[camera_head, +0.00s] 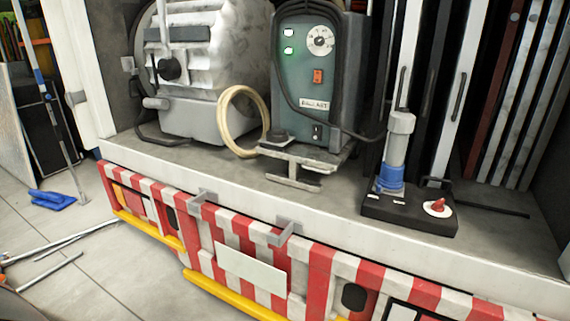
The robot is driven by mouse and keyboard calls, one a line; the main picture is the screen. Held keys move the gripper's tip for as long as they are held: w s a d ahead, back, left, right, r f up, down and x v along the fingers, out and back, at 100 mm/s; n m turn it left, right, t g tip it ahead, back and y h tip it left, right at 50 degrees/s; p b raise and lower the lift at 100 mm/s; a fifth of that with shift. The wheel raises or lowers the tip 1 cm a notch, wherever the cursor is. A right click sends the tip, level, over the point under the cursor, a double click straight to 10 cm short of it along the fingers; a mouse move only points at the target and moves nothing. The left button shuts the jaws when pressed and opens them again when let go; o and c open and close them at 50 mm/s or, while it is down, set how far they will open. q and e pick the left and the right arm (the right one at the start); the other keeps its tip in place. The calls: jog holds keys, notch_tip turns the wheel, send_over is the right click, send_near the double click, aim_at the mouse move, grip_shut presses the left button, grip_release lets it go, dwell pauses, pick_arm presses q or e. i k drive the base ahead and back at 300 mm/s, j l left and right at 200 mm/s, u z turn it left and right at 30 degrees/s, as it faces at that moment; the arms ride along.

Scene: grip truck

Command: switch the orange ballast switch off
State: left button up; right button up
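The ballast (341,75) is a dark green box with a black frame, standing on the truck bed in the upper middle of the head view. Its orange switch (317,76) sits on the front face, below a round white dial (320,40) and above a white label. Neither of my grippers shows in this view.
A large grey machine (190,75) and a cream hose loop (240,120) stand left of the ballast. A black cable runs right to a grey-blue cylinder on a black base (400,215) with a red knob. The striped truck edge (320,270) lies in front. Rods lie on the floor.

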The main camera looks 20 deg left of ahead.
aim_at(318, 74)
jog(key=i+j, duration=0.1)
jog(key=j, duration=0.3)
jog(key=i+j, duration=0.15)
jog(key=j, duration=0.3)
jog(key=i+j, duration=0.1)
jog(key=j, duration=0.3)
jog(key=i+j, duration=0.1)
jog(key=j, duration=0.35)
jog(key=i+j, duration=0.15)
jog(key=j, duration=0.25)
jog(key=i+j, duration=0.1)
jog(key=j, duration=0.35)
jog(key=i+j, duration=0.1)
jog(key=j, duration=0.3)
jog(key=i+z, duration=0.05)
